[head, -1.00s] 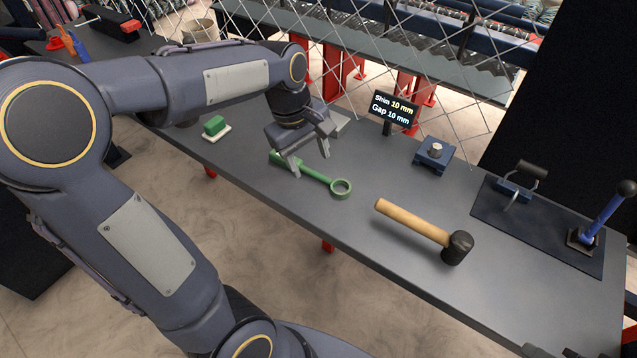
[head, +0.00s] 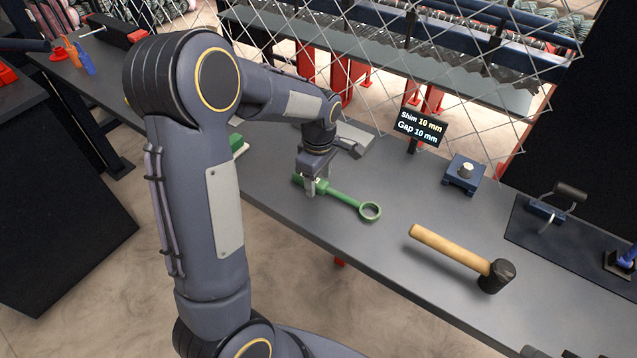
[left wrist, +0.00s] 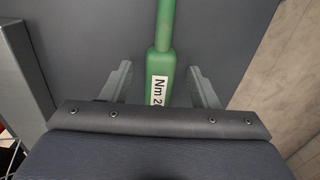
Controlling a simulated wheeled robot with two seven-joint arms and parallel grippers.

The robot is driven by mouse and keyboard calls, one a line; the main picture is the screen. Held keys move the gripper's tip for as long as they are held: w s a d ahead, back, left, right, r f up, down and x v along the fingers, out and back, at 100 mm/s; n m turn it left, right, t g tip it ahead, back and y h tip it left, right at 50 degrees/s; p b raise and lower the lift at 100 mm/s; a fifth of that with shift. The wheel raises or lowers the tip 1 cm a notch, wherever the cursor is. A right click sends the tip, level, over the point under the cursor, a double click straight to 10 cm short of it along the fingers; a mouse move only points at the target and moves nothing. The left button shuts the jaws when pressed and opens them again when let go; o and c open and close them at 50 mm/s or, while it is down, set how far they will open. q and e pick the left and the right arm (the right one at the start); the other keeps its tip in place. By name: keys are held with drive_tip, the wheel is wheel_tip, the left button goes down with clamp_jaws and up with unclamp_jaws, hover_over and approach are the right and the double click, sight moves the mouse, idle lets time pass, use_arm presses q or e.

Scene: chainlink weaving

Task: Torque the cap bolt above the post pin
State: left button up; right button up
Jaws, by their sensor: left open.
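A green torque wrench with a ring end (head: 345,197) lies on the grey bench. My left gripper (head: 311,188) is over its handle end, fingers pointing down. In the left wrist view the wrench handle (left wrist: 164,65), with a white label reading "Nm 2" and partly cut off, runs between the two spread fingers (left wrist: 160,85). The fingers show gaps on both sides of it. A small blue block with a pale bolt-like top (head: 465,172) stands farther right on the bench; I cannot tell whether this is the cap bolt and post pin. My right gripper is not in view.
A wooden-handled mallet (head: 455,252) lies right of the wrench. A sign (head: 421,128) reads "Shim 10 mm, Gap 10 mm". A dark mat (head: 570,240) holds a handled tool (head: 553,207). Chain-link mesh (head: 380,50) rises behind the bench (head: 400,205).

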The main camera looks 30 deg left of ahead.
use_arm(q)
drive_tip(key=c, duration=1.1)
clamp_jaws()
drive_tip(key=shift+r, duration=0.15)
